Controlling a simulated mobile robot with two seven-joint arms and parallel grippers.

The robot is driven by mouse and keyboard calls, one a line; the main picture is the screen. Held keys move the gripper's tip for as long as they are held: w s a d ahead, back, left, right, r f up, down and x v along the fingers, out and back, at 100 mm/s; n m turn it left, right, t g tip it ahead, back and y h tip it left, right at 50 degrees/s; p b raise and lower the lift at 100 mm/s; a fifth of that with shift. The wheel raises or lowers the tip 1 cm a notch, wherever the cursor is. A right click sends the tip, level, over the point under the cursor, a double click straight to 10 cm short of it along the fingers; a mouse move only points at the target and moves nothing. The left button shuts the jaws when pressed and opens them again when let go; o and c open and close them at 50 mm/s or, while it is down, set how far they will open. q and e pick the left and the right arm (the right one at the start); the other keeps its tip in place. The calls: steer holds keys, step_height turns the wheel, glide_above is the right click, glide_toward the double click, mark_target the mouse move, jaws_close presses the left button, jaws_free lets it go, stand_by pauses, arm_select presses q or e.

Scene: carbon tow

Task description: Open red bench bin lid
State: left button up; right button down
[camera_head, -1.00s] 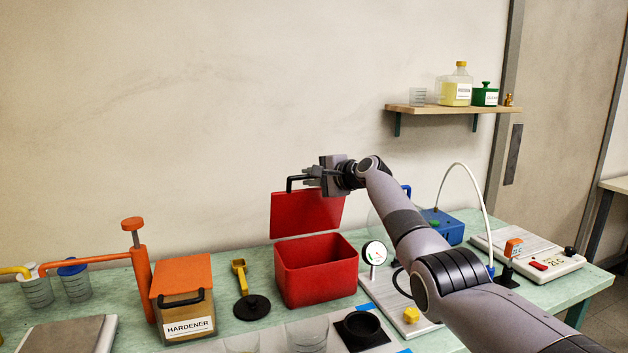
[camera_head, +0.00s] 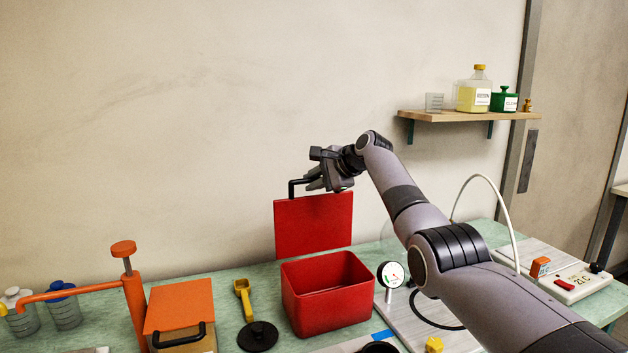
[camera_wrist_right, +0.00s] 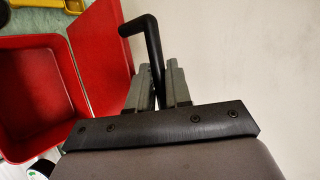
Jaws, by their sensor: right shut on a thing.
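The red bench bin (camera_head: 326,298) stands on the bench with its top open and its inside showing empty. Its red lid (camera_head: 313,226) stands about upright behind the bin, near the wall. A black handle (camera_head: 292,188) sticks up at the lid's top edge. My right gripper (camera_head: 318,180) is shut on this handle. In the right wrist view, the black handle (camera_wrist_right: 148,40) passes between the two fingers, with the lid (camera_wrist_right: 100,55) and the bin (camera_wrist_right: 35,100) to the left. My left gripper is not in view.
An orange-lidded box (camera_head: 180,312) and a yellow scoop (camera_head: 243,298) stand left of the bin. An orange pump (camera_head: 130,290) is farther left. A dial gauge (camera_head: 390,275) stands close at the bin's right. A shelf (camera_head: 465,116) with bottles hangs on the wall.

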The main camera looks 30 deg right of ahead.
steer(key=shift+r, duration=0.2)
steer(key=c, duration=1.3)
jaws_free()
steer(key=shift+o, duration=0.9)
steer(key=shift+w+f, duration=0.15)
steer(key=shift+w, duration=0.05)
steer(key=shift+s, duration=0.1)
steer(key=shift+s+d+r+b, duration=0.2)
steer(key=shift+s+r+b, duration=0.1)
steer(key=shift+s+b, duration=0.3)
steer(key=shift+b+v, duration=0.85)
steer(key=shift+v, duration=2)
